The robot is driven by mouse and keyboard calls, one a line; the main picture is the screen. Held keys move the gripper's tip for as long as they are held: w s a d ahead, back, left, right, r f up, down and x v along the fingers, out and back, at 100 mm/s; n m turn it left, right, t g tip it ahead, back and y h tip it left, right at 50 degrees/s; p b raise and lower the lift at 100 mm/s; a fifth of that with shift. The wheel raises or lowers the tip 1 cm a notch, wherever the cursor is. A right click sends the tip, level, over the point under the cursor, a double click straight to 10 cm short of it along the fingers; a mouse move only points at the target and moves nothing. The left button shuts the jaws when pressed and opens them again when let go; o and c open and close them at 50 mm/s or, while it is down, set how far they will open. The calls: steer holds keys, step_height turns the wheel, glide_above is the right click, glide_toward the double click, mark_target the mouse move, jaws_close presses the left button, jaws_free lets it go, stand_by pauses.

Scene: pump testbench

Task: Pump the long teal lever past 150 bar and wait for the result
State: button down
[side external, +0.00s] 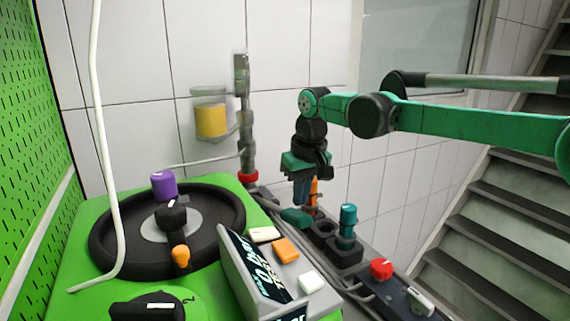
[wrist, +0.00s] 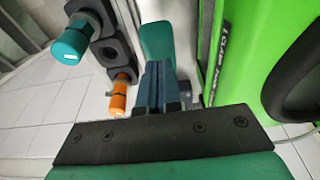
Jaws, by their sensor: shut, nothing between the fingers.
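A long teal lever (side external: 296,217) with a flat, rounded end shows just below my gripper (side external: 301,203). In the wrist view the lever (wrist: 157,42) extends beyond my fingertips (wrist: 160,66). My gripper is shut and empty, pointing down, with its fingertips close above or at the lever; I cannot tell whether they touch. The far part of the lever is hidden. A dark display (side external: 250,262) on the green bench shows slanted white text with "bar"; I cannot read the number reliably.
A teal-capped handle (side external: 348,217) and an orange handle (side external: 314,188) stand beside the lever in black blocks. A red knob (side external: 381,268) sits at front right. The green bench (side external: 84,225) carries a black round wheel (side external: 107,245). A stair is at right.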

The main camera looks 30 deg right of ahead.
mark_target(304, 227)
steer(key=shift+f, duration=0.1)
stand_by(0.5)
steer(key=shift+s+f, duration=0.25)
steer(key=shift+f, duration=1.8)
steer(key=shift+s+f, duration=0.2)
steer(key=shift+f, duration=1.85)
steer(key=shift+r, duration=0.1)
steer(key=shift+w+r, duration=0.2)
steer(key=shift+r, duration=1.4)
steer(key=shift+w+r, duration=0.2)
steer(key=shift+r, duration=1.4)
steer(key=shift+s+f, duration=0.2)
steer(key=shift+f, duration=1.45)
steer(key=shift+s+f, duration=0.2)
steer(key=shift+f, duration=1.4)
steer(key=shift+r, duration=0.1)
